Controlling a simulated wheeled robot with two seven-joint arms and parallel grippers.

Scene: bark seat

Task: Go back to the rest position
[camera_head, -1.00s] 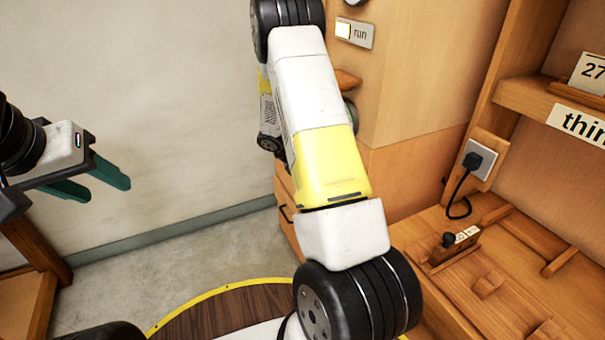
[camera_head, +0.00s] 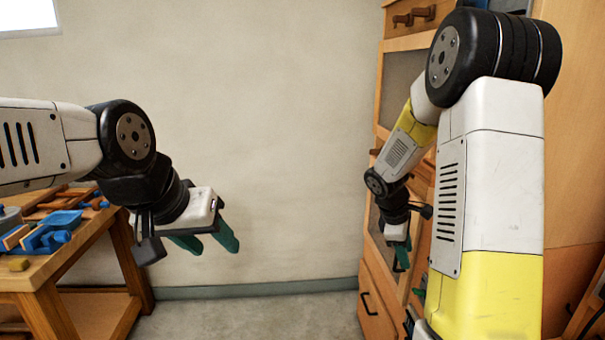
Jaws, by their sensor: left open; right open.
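My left gripper (camera_head: 207,243) hangs in the left middle of the head view, its green fingers apart and nothing between them. It is in front of the bare wall, to the right of the workbench. My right arm stands up on the right side of the view, bent at the top. My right gripper (camera_head: 402,258) is small and further off, pointing down in front of the wooden cabinet. Its green fingers are partly seen and look empty.
A wooden workbench (camera_head: 62,268) with blue tools (camera_head: 48,232) stands at the left. A tall wooden cabinet (camera_head: 376,315) with drawers stands behind my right arm. The pale wall (camera_head: 290,130) and grey floor (camera_head: 255,318) between them are clear.

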